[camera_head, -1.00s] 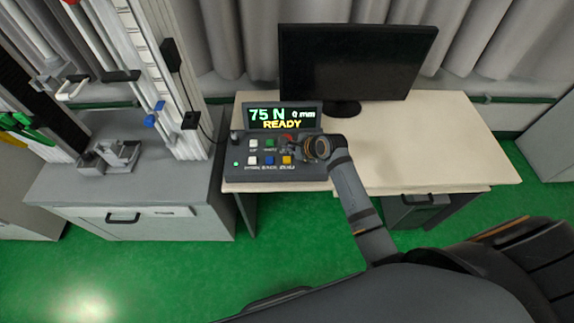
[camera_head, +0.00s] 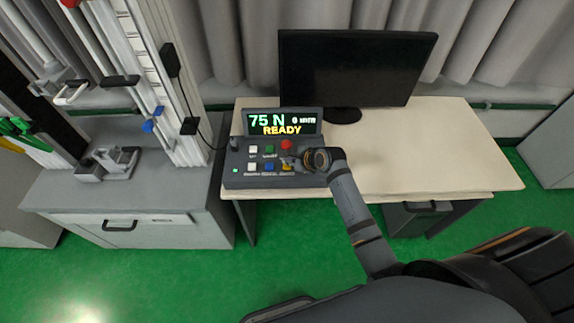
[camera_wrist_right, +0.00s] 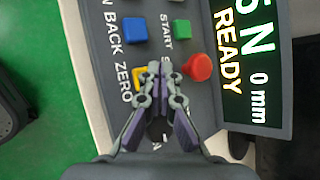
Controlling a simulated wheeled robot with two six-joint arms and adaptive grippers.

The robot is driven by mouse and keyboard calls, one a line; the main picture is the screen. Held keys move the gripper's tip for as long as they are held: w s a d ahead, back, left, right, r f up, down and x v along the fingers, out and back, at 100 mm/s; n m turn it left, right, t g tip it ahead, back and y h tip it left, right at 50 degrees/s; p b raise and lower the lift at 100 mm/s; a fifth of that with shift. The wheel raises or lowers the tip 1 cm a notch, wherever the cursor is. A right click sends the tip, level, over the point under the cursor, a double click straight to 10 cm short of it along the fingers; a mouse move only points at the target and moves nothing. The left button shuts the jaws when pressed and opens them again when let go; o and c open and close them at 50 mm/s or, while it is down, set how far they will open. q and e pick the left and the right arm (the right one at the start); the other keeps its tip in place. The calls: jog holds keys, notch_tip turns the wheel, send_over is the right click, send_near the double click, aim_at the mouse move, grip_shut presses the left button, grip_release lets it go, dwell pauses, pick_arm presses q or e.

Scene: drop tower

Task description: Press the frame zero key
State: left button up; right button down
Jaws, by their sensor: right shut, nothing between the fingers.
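The dark control panel (camera_head: 232,178) stands on the desk's left part, with its lit display (camera_head: 283,122) reading 75 N, 0 mm and READY. The yellow key (camera_head: 287,162), in the front row at the right, has a label ending in ZERO in the right wrist view. There the yellow key (camera_wrist_right: 140,101) is partly hidden by my fingers. My right gripper (camera_wrist_right: 159,68) is shut and empty, its fingertips over the panel close to the yellow key. I cannot tell whether they touch it. My left gripper is not in view.
The red round button (camera_wrist_right: 198,68) is close beside my fingertips. A blue key (camera_wrist_right: 135,29) and a green key (camera_wrist_right: 180,29) lie further along the panel. A black monitor (camera_head: 355,68) stands behind. The drop tower (camera_head: 150,80) rises at the left.

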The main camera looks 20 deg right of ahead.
aim_at(289, 167)
jog(key=shift+f, duration=0.15)
dwell(0.6)
jog(key=shift+f, duration=0.25)
jog(key=shift+f, duration=0.6)
dwell(0.6)
jog(key=shift+r, duration=0.1)
jog(key=shift+r+p, duration=0.85)
jog(key=shift+p, duration=0.65)
jog(key=shift+r, duration=0.1)
notch_tip(289, 167, up, 5)
jog(key=p, duration=0.6)
